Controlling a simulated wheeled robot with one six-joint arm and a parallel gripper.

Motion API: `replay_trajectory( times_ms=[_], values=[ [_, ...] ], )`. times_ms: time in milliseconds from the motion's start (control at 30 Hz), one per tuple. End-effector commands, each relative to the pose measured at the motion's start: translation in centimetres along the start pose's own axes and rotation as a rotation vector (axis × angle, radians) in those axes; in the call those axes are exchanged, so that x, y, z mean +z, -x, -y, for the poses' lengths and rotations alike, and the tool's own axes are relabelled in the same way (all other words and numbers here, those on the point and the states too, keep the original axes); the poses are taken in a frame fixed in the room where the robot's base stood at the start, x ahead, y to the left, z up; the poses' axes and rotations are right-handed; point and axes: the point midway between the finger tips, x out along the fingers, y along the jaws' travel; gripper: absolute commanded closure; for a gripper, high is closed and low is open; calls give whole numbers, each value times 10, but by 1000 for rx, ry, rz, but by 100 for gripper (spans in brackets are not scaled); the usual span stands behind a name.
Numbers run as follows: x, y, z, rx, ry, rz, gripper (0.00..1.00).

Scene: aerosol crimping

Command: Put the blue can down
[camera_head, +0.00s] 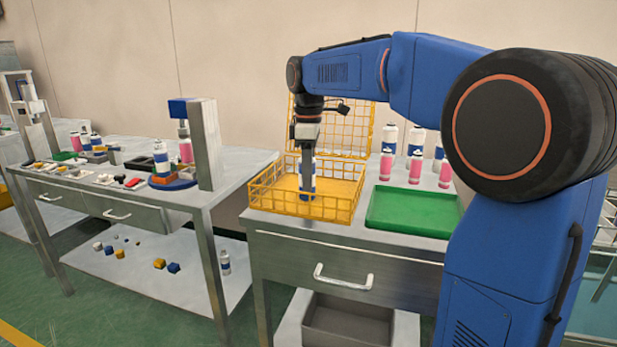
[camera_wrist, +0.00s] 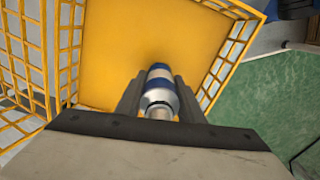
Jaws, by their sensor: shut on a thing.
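The blue can, white with blue bands (camera_wrist: 160,84), is between the two fingers of my gripper (camera_wrist: 160,105) in the wrist view. My gripper (camera_head: 306,182) is shut on it. In the head view the can (camera_head: 312,178) shows partly beside the fingers, upright, inside the yellow wire basket (camera_head: 305,207). The basket has an open yellow lid standing up at its back. Whether the can's base touches the basket floor cannot be told.
A green tray (camera_head: 412,211) lies empty to the right of the basket. Several pink and white-blue cans (camera_head: 415,165) stand behind it. A second bench (camera_head: 215,190) with a crimping stand (camera_head: 206,140) is at left. The rest of the basket floor looks clear.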

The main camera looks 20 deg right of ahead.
Motion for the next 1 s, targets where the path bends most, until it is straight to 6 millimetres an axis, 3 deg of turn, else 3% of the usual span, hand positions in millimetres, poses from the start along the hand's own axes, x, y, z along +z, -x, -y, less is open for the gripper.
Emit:
replay_trajectory(
  times_ms=[333,367,400,433,767,1000],
  values=[
    [0,-2,0,0,0,0,91],
    [0,-2,0,0,0,0,59],
    [0,-2,0,0,0,0,49],
    [0,-2,0,0,0,0,47],
    [0,0,0,1,0,0,47],
    [0,29,-1,3,0,-1,47]
  ],
)
